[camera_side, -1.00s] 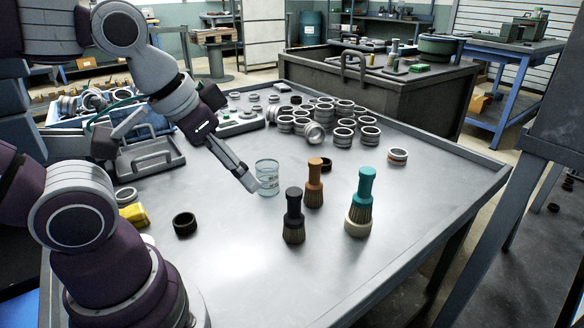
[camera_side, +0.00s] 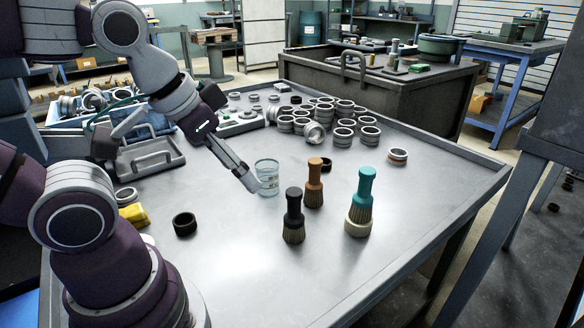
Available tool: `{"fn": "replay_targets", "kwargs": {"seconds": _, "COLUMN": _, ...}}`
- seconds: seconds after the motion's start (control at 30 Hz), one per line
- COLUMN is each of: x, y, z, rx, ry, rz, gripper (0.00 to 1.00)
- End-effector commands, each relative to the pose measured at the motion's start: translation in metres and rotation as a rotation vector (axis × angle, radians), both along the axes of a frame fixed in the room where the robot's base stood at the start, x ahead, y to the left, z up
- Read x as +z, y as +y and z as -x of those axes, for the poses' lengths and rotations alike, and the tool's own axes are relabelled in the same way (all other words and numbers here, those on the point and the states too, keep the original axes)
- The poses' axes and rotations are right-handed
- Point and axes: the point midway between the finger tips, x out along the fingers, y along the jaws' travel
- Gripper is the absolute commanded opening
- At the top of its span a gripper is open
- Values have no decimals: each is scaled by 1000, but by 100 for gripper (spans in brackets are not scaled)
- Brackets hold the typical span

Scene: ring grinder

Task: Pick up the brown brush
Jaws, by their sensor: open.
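The brown brush (camera_side: 314,184) stands upright on the grey metal table, with its orange-brown handle up and bristles down. A black brush (camera_side: 293,215) stands in front of it to the left. A teal brush (camera_side: 361,200) with a pale base stands to its right. My gripper (camera_side: 252,184) is open and empty, pointing down to the right. It is left of the brown brush and apart from it. Its tip overlaps the edge of a clear glass (camera_side: 267,177) in the picture; I cannot tell if they touch.
Many metal rings (camera_side: 322,118) are piled at the back of the table (camera_side: 400,250). A dark ring (camera_side: 185,224) and a yellow cloth (camera_side: 134,215) lie at the left. The front right is clear.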

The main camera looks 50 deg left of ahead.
Motion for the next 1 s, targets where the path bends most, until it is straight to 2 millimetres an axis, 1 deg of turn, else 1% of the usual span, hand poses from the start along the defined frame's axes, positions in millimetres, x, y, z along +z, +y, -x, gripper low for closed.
{"fn": "replay_targets", "kwargs": {"seconds": 0.23, "x": 0, "y": 0, "z": -1, "rx": 5, "ry": 0, "rz": 1, "gripper": 60}}
{"fn": "replay_targets", "kwargs": {"seconds": 0.27, "x": -1, "y": 2, "z": -2, "rx": 21, "ry": 2, "rz": 5, "gripper": 60}}
{"fn": "replay_targets", "kwargs": {"seconds": 0.33, "x": -9, "y": 10, "z": -12, "rx": 125, "ry": 5, "rz": 18, "gripper": 60}}
{"fn": "replay_targets", "kwargs": {"seconds": 0.37, "x": -14, "y": 16, "z": -18, "rx": 202, "ry": 2, "rz": 23, "gripper": 60}}
{"fn": "replay_targets", "kwargs": {"seconds": 0.43, "x": -31, "y": 40, "z": -36, "rx": 427, "ry": -25, "rz": 11, "gripper": 60}}
{"fn": "replay_targets", "kwargs": {"seconds": 0.47, "x": -39, "y": 52, "z": -43, "rx": 525, "ry": -49, "rz": -10, "gripper": 60}}
{"fn": "replay_targets", "kwargs": {"seconds": 0.5, "x": -47, "y": 69, "z": -51, "rx": 644, "ry": -97, "rz": -46, "gripper": 60}}
{"fn": "replay_targets", "kwargs": {"seconds": 0.53, "x": -52, "y": 81, "z": -57, "rx": 716, "ry": -142, "rz": -79, "gripper": 60}}
{"fn": "replay_targets", "kwargs": {"seconds": 0.6, "x": -59, "y": 106, "z": -69, "rx": 831, "ry": -272, "rz": -162, "gripper": 60}}
{"fn": "replay_targets", "kwargs": {"seconds": 0.67, "x": -61, "y": 121, "z": -81, "rx": 861, "ry": -399, "rz": -226, "gripper": 60}}
{"fn": "replay_targets", "kwargs": {"seconds": 0.7, "x": -62, "y": 126, "z": -90, "rx": 844, "ry": -483, "rz": -259, "gripper": 60}}
{"fn": "replay_targets", "kwargs": {"seconds": 0.77, "x": -63, "y": 125, "z": -104, "rx": 776, "ry": -596, "rz": -280, "gripper": 60}}
{"fn": "replay_targets", "kwargs": {"seconds": 0.83, "x": -68, "y": 113, "z": -120, "rx": 661, "ry": -682, "rz": -267, "gripper": 60}}
{"fn": "replay_targets", "kwargs": {"seconds": 0.9, "x": -77, "y": 96, "z": -131, "rx": 543, "ry": -719, "rz": -230, "gripper": 60}}
{"fn": "replay_targets", "kwargs": {"seconds": 1.0, "x": -90, "y": 75, "z": -138, "rx": 423, "ry": -723, "rz": -176, "gripper": 60}}
